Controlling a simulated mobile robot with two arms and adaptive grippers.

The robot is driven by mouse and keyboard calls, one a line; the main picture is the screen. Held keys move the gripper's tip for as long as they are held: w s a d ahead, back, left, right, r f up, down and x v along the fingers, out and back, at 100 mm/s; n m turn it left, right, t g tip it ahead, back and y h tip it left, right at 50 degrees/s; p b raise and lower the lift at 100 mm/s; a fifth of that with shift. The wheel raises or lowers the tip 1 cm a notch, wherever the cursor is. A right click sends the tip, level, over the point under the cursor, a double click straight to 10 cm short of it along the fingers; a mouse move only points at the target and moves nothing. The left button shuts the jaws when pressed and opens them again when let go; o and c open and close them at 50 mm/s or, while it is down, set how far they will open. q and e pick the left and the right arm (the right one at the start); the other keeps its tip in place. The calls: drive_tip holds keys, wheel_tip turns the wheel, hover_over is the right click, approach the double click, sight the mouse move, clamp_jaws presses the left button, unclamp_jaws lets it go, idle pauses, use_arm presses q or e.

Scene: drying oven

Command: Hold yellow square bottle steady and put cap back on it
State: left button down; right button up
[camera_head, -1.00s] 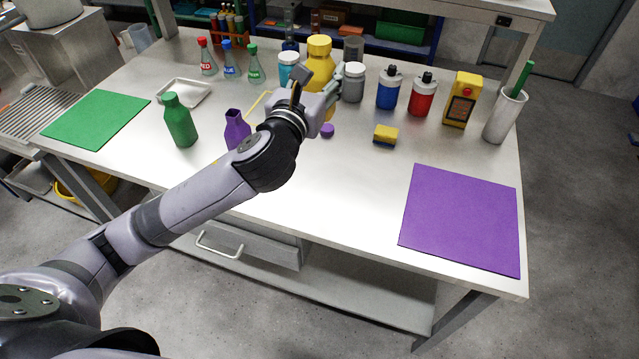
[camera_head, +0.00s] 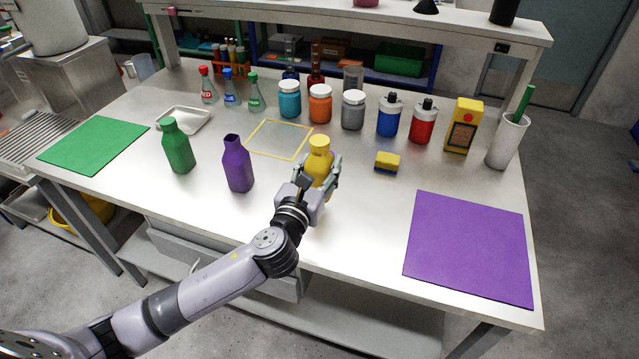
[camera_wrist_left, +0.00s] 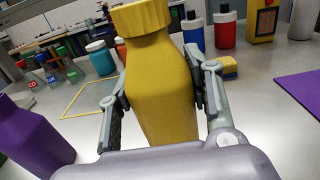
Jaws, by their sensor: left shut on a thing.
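My left gripper (camera_head: 318,186) is shut on the yellow square bottle (camera_head: 317,170), with one finger on each side of its body. In the left wrist view the bottle (camera_wrist_left: 160,90) is upright between the fingers, and a ridged yellow cap (camera_wrist_left: 140,17) sits on its top. The cap also shows in the head view (camera_head: 319,143). I cannot tell whether the bottle's base touches the table; the gripper hides it. A purple bottle (camera_head: 238,168) stands to the left with an open top. My right gripper is not in view.
A yellow square outline (camera_head: 251,133) is marked on the table behind. A green bottle (camera_head: 178,150) stands left, a sponge (camera_head: 387,162) lies right, and jars and flasks line the back. A purple mat (camera_head: 468,248) lies front right. The table's front middle is clear.

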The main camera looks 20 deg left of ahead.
sight(319, 181)
use_arm(q)
drive_tip(key=shift+f+b, duration=0.65)
drive_tip(key=shift+f, duration=1.45)
drive_tip(key=shift+f, duration=0.1)
drive_tip(key=c, duration=0.8)
unclamp_jaws()
drive_tip(key=s+p, duration=0.1)
drive_tip(key=s, duration=1.1)
drive_tip(key=shift+a, duration=0.2)
